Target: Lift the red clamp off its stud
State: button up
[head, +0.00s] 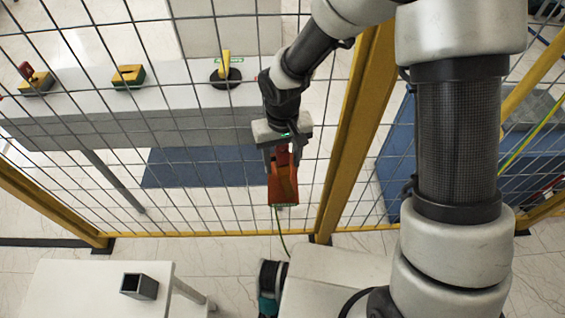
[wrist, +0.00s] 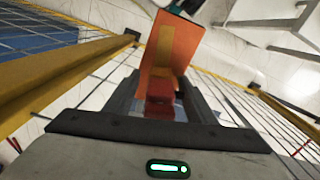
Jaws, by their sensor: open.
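The red clamp (head: 284,186), an orange-red block, hangs in front of the wire mesh fence in the head view. A thin cable runs down from below it. In the wrist view its orange body (wrist: 168,55) rises beyond the fingers, with a darker red part (wrist: 160,92) lower between them. My gripper (head: 281,158) is right above the clamp, pointing down at it. In the wrist view my gripper (wrist: 161,100) is open, with one dark finger on each side of the red part. Whether the fingers touch it I cannot tell. The stud is hidden.
The mesh fence has a yellow post (head: 355,125) close right of the clamp. Behind the mesh stands a long grey table (head: 150,108) with several yellow-marked devices. A white table (head: 75,290) with a small dark square cup (head: 139,287) is at lower left.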

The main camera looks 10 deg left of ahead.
jog(key=shift+f, duration=0.15)
jog(key=c, duration=1.1)
notch_tip(320, 180, up, 11)
jog(key=shift+r+p, duration=0.15)
jog(key=shift+p, duration=1.1)
jog(key=shift+r+p, duration=2.1)
jog(key=shift+r, duration=0.8)
